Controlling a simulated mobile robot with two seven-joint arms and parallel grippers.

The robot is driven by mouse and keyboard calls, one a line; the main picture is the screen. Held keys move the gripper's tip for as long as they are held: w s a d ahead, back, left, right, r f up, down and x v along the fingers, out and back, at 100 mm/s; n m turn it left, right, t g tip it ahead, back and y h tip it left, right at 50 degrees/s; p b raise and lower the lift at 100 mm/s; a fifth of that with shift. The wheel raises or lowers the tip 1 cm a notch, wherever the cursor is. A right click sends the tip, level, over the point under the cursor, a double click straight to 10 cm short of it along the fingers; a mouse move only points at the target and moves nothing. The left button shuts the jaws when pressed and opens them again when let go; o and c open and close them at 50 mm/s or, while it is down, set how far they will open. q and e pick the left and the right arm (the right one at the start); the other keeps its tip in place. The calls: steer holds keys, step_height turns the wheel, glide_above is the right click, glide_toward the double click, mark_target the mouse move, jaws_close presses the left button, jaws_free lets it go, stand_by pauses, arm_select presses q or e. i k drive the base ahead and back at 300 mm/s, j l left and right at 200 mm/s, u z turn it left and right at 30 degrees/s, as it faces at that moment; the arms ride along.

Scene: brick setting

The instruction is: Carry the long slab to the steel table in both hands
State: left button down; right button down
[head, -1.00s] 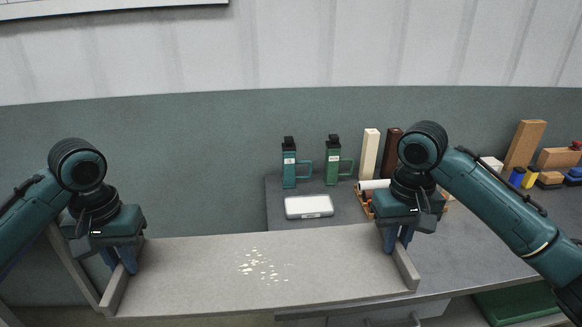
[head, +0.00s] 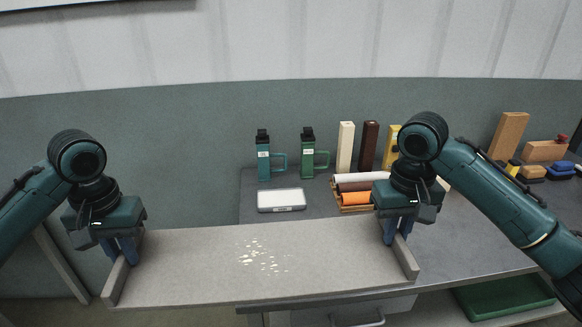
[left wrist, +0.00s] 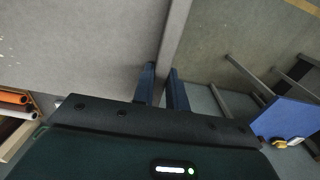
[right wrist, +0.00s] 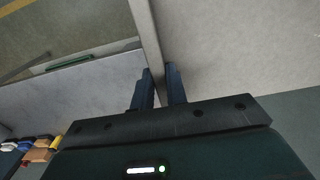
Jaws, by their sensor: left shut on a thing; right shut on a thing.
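The long slab (head: 200,262) is a pale grey board with raised end rims and a patch of light flecks near its middle. It is held level in front of me in the head view. My left gripper (head: 124,252) is shut on its left end rim, which also shows between the fingers in the left wrist view (left wrist: 164,88). My right gripper (head: 397,228) is shut on its right end rim, also seen in the right wrist view (right wrist: 158,88). The grey steel table (head: 460,235) lies behind and to the right, partly hidden by the slab and my right arm.
On the table stand a teal bottle (head: 263,160), a green bottle (head: 308,158), a white scale (head: 281,200), coloured rolls (head: 356,198) and upright blocks (head: 346,148). Bricks and brushes (head: 545,150) are at the right. A green tray (head: 505,298) sits below. The table's middle right is clear.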

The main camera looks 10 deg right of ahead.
mark_target(489, 228)
steer(key=i+l, duration=0.1)
steer(key=l, duration=2.2)
steer(key=i+l, duration=0.2)
steer(key=l, duration=0.2)
steer(key=i+l, duration=0.15)
steer(key=l, duration=0.25)
steer(key=i+l, duration=0.2)
steer(key=l, duration=0.2)
